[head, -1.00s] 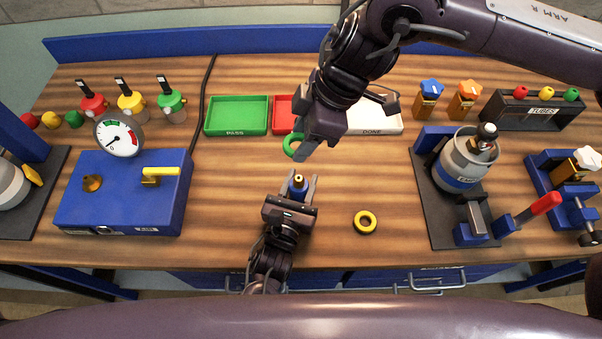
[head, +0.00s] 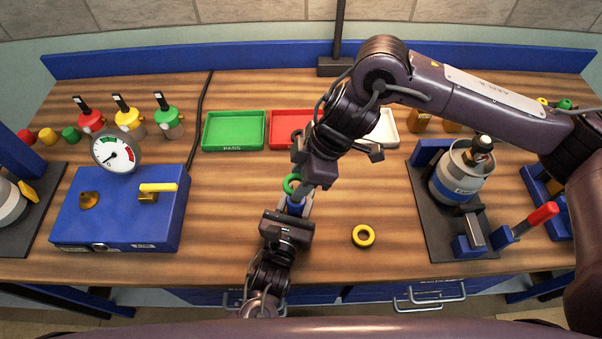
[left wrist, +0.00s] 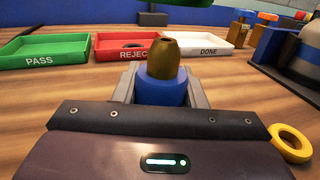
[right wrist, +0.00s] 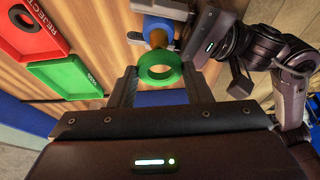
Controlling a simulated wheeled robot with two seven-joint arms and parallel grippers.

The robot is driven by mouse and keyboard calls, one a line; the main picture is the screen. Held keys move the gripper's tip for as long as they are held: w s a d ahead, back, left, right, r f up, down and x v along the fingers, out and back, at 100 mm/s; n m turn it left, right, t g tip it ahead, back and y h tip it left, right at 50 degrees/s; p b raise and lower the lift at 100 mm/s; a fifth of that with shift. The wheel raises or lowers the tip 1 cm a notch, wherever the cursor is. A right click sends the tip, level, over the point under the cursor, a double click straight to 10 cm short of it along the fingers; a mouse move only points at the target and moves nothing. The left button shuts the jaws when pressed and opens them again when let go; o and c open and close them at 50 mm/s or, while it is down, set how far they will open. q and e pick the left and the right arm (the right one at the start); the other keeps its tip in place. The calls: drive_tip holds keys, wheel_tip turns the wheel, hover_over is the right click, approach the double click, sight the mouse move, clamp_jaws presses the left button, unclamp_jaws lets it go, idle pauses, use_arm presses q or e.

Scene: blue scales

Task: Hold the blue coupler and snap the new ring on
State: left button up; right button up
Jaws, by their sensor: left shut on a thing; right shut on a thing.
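The blue coupler (head: 296,208) stands upright in my left gripper (head: 294,213), which is shut on its blue body. In the left wrist view its brass nose (left wrist: 168,58) points up between the fingers. My right gripper (head: 303,189) is shut on a green ring (head: 291,184). In the right wrist view the green ring (right wrist: 160,80) sits at the fingertips, with the coupler's brass nose (right wrist: 159,39) behind it. In the left wrist view the green ring (left wrist: 188,2) shows at the top edge, above the nose and apart from it. A yellow ring (head: 363,227) lies on the table.
Green PASS (head: 235,149), red REJECT (left wrist: 103,57) and white DONE (left wrist: 186,53) trays stand behind. A dark ring-like thing lies in REJECT. A blue gauge box (head: 120,215) is left; a gas cylinder on its stand (head: 462,170) is right.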

drive_tip(key=shift+f, duration=2.1)
drive_tip(key=shift+f, duration=0.4)
drive_tip(key=o, duration=1)
drive_tip(key=v, duration=1.2)
drive_tip(key=shift+d, duration=0.1)
use_arm(q)
drive_tip(key=o, duration=1.2)
